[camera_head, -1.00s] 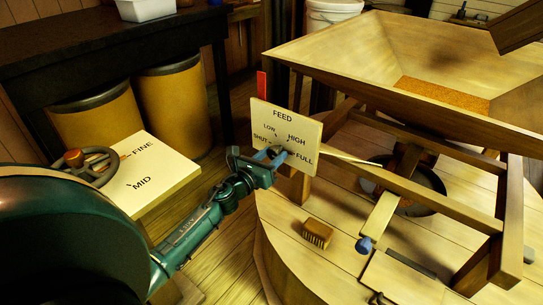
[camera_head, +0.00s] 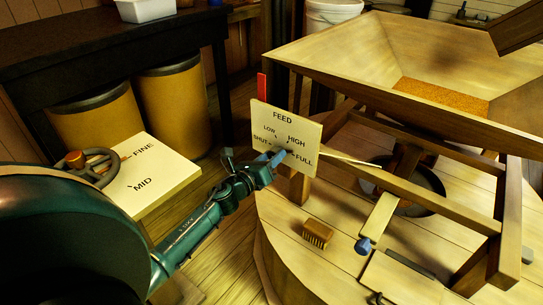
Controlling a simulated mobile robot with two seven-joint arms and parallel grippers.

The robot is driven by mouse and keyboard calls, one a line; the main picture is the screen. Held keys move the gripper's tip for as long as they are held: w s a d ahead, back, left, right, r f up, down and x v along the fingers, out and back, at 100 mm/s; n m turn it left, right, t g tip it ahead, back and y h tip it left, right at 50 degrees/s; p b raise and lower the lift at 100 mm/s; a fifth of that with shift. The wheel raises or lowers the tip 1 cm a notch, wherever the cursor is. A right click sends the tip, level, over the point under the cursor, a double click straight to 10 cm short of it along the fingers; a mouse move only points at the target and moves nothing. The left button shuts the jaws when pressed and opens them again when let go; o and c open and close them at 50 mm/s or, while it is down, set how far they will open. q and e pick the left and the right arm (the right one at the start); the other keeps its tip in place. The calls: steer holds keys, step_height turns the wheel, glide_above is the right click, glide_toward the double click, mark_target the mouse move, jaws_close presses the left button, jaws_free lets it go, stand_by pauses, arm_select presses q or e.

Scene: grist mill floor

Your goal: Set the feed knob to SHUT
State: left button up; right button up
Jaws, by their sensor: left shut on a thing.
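The feed plate (camera_head: 263,115) is an upright cream board marked FEED, LOW, HIGH, SHUT and FULL, fixed at the left side of the wooden hopper frame. My left gripper (camera_head: 272,162) reaches up from the lower left to the plate and is shut on the feed knob (camera_head: 281,153). Only a little of the dark knob shows at the middle of the dial; the fingers hide the rest. I cannot tell which mark its pointer faces. My right gripper is not in view.
A board with FINE and MID marks (camera_head: 165,180) and a handwheel (camera_head: 90,168) stands to the left. A brush (camera_head: 317,233) lies on the round wooden cover (camera_head: 290,245). The hopper (camera_head: 350,50) rises behind, to the right. Open floor lies below my left arm.

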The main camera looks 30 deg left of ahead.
arm_select(q)
steer(key=n+p, duration=0.2)
steer(key=n, duration=0.6)
steer(key=n+p, duration=0.1)
steer(key=n, duration=0.3)
steer(key=shift+n+p, duration=0.3)
steer(key=shift+p, duration=0.1)
steer(key=shift+f+n+h+p, duration=0.1)
steer(key=shift+n+h+p, duration=0.45)
steer(key=shift+n, duration=4.15)
steer(key=shift+f+n+h+p, duration=0.1)
steer(key=shift+n+p, duration=0.9)
steer(key=shift+n, duration=3.7)
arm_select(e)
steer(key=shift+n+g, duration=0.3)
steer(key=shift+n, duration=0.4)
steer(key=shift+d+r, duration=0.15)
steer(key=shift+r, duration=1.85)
arm_select(q)
steer(key=shift+n+y, duration=0.25)
steer(key=shift+n, duration=0.05)
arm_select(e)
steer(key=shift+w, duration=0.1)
